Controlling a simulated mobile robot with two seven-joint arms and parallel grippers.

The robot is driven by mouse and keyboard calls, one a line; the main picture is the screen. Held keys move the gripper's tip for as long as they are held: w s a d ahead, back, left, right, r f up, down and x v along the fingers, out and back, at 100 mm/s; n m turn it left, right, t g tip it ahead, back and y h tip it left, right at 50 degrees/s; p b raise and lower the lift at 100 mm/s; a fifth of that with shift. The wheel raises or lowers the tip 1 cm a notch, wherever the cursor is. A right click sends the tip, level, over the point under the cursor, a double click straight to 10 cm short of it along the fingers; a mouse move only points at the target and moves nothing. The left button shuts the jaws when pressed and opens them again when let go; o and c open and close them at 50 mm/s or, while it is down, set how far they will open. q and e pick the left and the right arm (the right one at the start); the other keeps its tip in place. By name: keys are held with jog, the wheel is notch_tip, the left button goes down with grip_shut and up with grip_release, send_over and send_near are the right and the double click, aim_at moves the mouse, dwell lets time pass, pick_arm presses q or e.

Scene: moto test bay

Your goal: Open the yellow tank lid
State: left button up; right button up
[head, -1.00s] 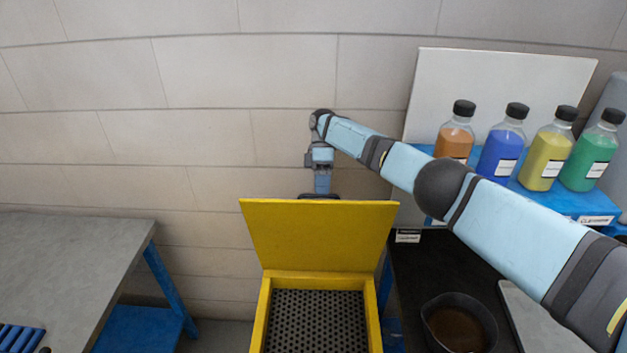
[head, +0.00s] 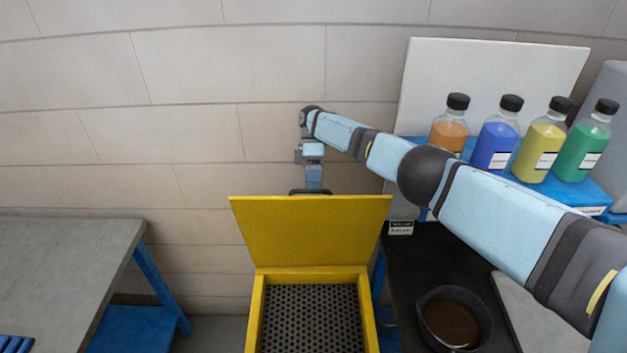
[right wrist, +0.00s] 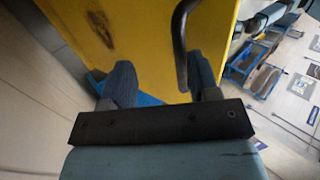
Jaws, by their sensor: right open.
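The yellow tank lid (head: 310,230) stands raised and open at the back of the yellow tank (head: 255,315) in the head view. A dark perforated grid (head: 311,315) shows inside the tank. My right arm reaches over behind the lid. My right gripper points down there, and the lid hides its fingers in the head view. In the right wrist view my right gripper (right wrist: 161,80) is open, its fingers apart in front of the yellow lid surface (right wrist: 140,35). A dark bar handle (right wrist: 180,40) on the lid runs near the right finger; I cannot tell if they touch. My left gripper is not in view.
A grey-topped table (head: 65,265) stands at the left. At the right, a black bench holds a dark bowl (head: 453,320). Several capped bottles of coloured liquid stand on a blue shelf (head: 588,197) behind my right arm. A block wall lies behind the tank.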

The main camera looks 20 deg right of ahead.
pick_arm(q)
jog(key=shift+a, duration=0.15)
pick_arm(e)
jog(key=shift+s+f, duration=0.15)
jog(key=shift+f, duration=0.15)
pick_arm(q)
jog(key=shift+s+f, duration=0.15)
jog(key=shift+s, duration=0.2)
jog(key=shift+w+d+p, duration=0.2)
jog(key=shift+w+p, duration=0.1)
jog(key=shift+p, duration=0.05)
pick_arm(e)
notch_tip(320, 180, up, 21)
jog(key=shift+f, duration=0.15)
